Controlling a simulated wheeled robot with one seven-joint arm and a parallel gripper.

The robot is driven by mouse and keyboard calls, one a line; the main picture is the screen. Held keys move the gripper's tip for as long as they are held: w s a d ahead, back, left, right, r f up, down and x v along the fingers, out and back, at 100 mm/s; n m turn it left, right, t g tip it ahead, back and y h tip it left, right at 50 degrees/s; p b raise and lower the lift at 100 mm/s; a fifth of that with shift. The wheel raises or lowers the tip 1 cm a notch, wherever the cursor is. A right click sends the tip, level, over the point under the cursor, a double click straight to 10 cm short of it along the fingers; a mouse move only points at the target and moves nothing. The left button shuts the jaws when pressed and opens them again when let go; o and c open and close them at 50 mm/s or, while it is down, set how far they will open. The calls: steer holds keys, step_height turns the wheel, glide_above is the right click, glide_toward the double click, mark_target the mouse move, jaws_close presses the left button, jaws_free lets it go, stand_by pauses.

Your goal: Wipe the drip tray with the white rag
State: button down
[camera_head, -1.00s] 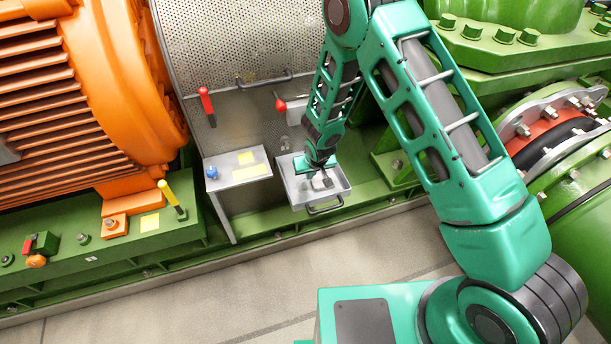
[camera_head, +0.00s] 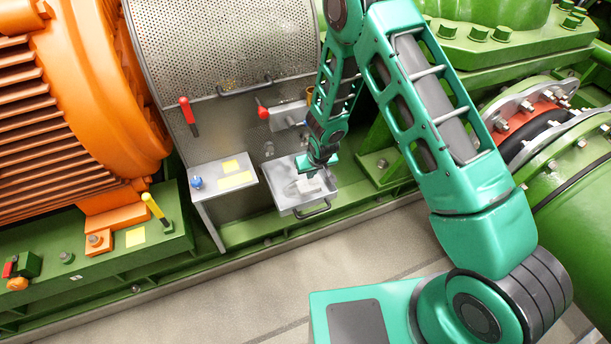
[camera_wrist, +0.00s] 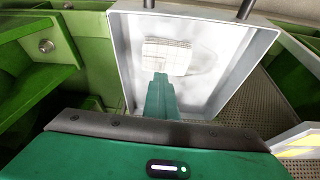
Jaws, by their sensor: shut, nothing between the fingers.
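The drip tray (camera_head: 283,186) is a shallow grey metal tray with a handle on its front, below the perforated guard. In the wrist view the tray (camera_wrist: 121,60) shows a pale floor with whitish, greyish patches. The white rag (camera_wrist: 167,55), a flat piece with faint grid lines, lies on the tray floor; it also shows in the head view (camera_head: 309,186). My gripper (camera_head: 314,173) is over the tray's right part. In the wrist view its fingers (camera_wrist: 160,80) are together and empty, their tips at the rag's near edge. I cannot tell whether they touch it.
A grey side shelf (camera_head: 222,177) with yellow notes and a blue knob stands left of the tray. Green frame rails (camera_head: 240,233) run below the tray, with open floor in front.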

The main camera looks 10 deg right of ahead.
steer(key=shift+w+d+r, duration=0.1)
steer(key=shift+w+d, duration=0.05)
steer(key=shift+d, duration=0.4)
steer(key=shift+w+d+r, duration=0.1)
steer(key=shift+w+d, duration=0.05)
steer(key=shift+d, duration=0.4)
steer(key=shift+s+a+r, duration=0.1)
steer(key=shift+s+a, duration=0.45)
steer(key=shift+a, duration=1.4)
steer(key=shift+s+a+r, duration=0.1)
steer(key=shift+s+a, duration=0.5)
steer(key=shift+a, duration=1.3)
steer(key=shift+s+a+r, duration=0.1)
steer(key=shift+s+a, duration=0.45)
steer(key=shift+a, duration=1.4)
steer(key=shift+r, duration=2.95)
steer(key=shift+r, duration=1.5)
